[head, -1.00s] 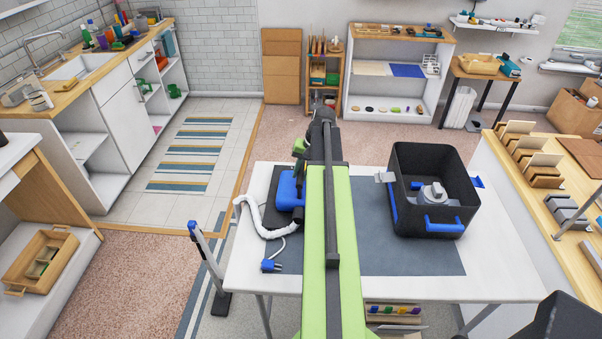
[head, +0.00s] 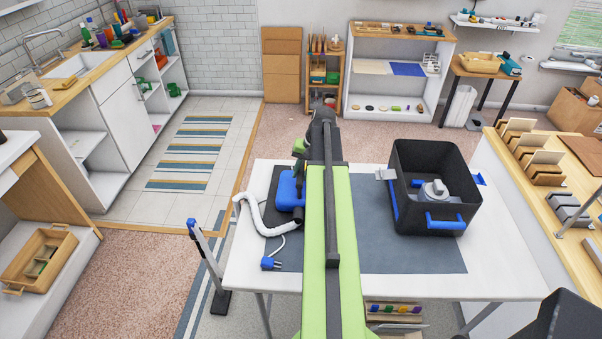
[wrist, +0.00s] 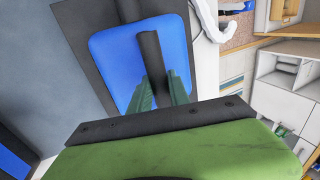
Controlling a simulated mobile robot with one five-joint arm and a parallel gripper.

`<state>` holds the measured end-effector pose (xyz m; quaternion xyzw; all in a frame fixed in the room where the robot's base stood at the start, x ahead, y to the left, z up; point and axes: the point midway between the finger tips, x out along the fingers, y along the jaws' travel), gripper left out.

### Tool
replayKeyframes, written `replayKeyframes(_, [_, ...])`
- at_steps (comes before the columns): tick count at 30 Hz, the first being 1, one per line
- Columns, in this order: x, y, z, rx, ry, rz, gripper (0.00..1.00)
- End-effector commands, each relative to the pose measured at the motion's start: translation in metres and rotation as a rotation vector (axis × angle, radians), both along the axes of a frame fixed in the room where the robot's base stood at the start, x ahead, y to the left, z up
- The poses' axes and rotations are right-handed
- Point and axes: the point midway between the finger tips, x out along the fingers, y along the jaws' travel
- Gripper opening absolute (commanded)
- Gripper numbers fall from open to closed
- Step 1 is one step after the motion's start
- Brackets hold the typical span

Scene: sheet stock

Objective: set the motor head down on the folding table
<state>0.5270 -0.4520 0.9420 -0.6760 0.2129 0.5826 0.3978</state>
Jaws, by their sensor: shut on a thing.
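The motor head (head: 286,191) is a blue block on a black plate, with a white hose and a cord with a blue plug on its left. It is over the left part of the folding table (head: 480,283), partly hidden by my green arm. I cannot tell whether its plate touches the top. In the wrist view its blue top (wrist: 115,60) shows close up, with a black bar handle across it. My gripper (wrist: 164,92) has its dark green fingers shut on this handle.
A black tank (head: 430,165) with blue handles stands on the right of the table, with a grey and white part inside. A grey mat (head: 400,257) covers the table's middle. The table's front right is bare. A grey post with a blue top (head: 205,262) stands left of the table.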

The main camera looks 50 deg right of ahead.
Motion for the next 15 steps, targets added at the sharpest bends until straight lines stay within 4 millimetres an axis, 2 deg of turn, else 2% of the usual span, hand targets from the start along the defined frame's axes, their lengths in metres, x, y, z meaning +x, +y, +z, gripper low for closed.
replayKeyframes(14, [0.0002, 0.0001, -0.0028, 0.001, -0.001, 0.0, 0.0])
replayKeyframes(15, [0.0002, 0.0001, -0.0021, 0.001, -0.001, 0.0, 0.26])
